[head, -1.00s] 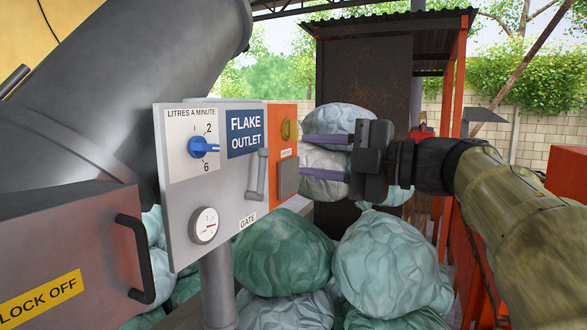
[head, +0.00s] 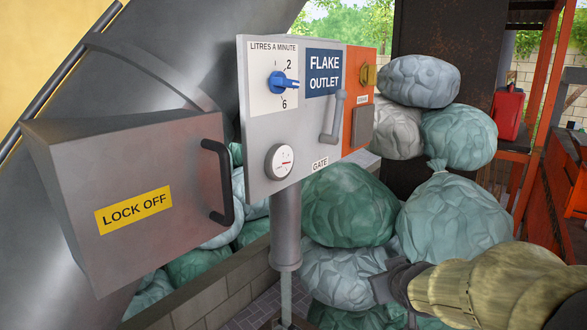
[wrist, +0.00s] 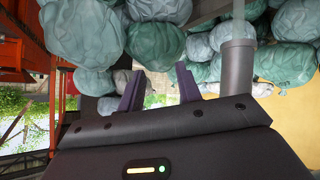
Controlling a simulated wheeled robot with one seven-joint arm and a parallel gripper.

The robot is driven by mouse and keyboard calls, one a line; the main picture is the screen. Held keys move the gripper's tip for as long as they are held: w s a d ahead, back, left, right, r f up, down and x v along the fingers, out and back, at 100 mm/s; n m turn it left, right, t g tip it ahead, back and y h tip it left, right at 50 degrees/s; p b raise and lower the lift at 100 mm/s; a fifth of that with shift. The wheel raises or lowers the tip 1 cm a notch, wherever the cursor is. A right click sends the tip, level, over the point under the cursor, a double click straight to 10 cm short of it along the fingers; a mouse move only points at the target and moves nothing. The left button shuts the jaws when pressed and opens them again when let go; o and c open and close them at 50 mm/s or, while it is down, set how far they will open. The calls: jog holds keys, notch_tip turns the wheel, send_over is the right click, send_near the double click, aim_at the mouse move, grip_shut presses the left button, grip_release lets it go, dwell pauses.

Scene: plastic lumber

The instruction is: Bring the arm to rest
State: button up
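My gripper (wrist: 158,88) shows in the wrist view as two purple fingers, apart with nothing between them. In the head view my gripper's dark body (head: 393,284) is low at the right, in front of the bags and below the panel; its fingers cannot be made out there. My arm (head: 490,285) in its tan sleeve comes in from the lower right. The grey flake outlet panel (head: 258,135) stands up and left of the gripper, apart from it. It carries a blue knob (head: 282,82), a gate handle (head: 332,118) and a round gauge (head: 280,161).
A grey lock off box (head: 150,180) with a black handle juts out at left. Stuffed green and grey bags (head: 455,222) are heaped behind the panel and the gripper. A grey post (head: 286,235) holds up the panel. A red can (head: 508,112) stands at right.

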jog(key=s+a+f+m+g, duration=0.1)
jog(key=s+a+f+g, duration=0.1)
jog(key=s+f+g, duration=0.2)
jog(key=s+a+f+m+g+y, duration=0.1)
jog(key=s+a+f+g, duration=0.2)
jog(key=s+f, duration=0.7)
jog(key=shift+s+f+m+g, duration=0.25)
jog(key=shift+s+g, duration=0.25)
jog(key=shift+s, duration=0.4)
jog(key=shift+w, duration=0.1)
